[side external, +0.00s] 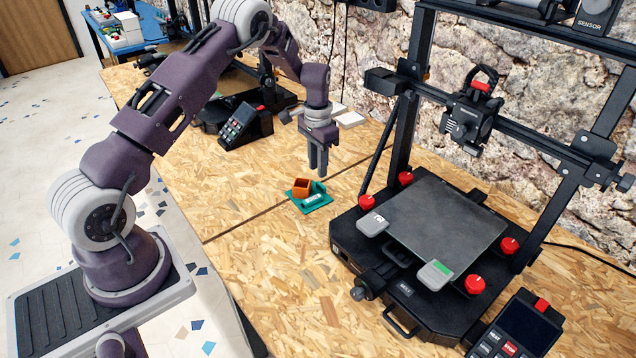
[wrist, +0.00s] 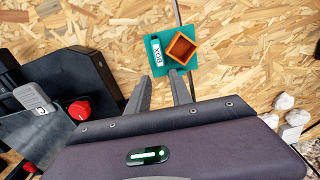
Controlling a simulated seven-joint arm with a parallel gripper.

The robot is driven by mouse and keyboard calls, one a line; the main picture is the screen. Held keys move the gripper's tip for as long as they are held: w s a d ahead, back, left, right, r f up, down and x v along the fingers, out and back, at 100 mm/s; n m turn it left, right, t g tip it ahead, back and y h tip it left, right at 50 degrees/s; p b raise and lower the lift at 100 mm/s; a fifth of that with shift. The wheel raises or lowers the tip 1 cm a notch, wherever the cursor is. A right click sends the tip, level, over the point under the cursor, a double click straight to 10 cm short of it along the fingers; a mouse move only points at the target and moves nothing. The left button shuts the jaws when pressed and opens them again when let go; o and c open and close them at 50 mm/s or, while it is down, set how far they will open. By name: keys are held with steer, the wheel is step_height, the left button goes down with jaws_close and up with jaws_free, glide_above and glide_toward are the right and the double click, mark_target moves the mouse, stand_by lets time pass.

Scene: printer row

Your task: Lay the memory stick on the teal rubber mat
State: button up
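The teal rubber mat (side external: 322,203) lies on the wooden table, left of the large printer. A small open orange box (side external: 302,187) stands on it. Beside the box on the mat is a small white piece with dark lettering (side external: 312,197), which also shows in the wrist view (wrist: 158,54). I cannot tell for sure whether it is the memory stick or a label. My gripper (side external: 317,172) points down above and beyond the mat. In the wrist view its fingers (wrist: 160,76) are apart with nothing between them, near the mat's edge.
The large black printer (side external: 345,240) stands to the right, with red knobs and grey blocks (side external: 435,275) at its bed corners. A second printer with a control screen (side external: 240,122) stands behind. Pale blocks (side external: 350,119) lie near the stone wall.

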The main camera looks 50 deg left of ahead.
steer(key=s+d+r+t, duration=0.1)
steer(key=s+d+r, duration=0.25)
steer(key=r, duration=0.45)
steer(key=s+d+r+t, duration=0.1)
steer(key=s+d+r, duration=0.25)
steer(key=r, duration=0.45)
steer(key=s+d+r+t, duration=0.15)
steer(key=d+r, duration=0.25)
steer(key=r, duration=0.4)
steer(key=s+d+r+t, duration=0.1)
steer(key=s+d, duration=0.2)
steer(key=s, duration=0.9)
steer(key=s+d+r+t, duration=0.1)
steer(key=s+d, duration=0.3)
steer(key=s, duration=0.8)
steer(key=shift+s+r+n, duration=0.2)
steer(key=shift+r+n, duration=0.1)
steer(key=shift+r, duration=0.35)
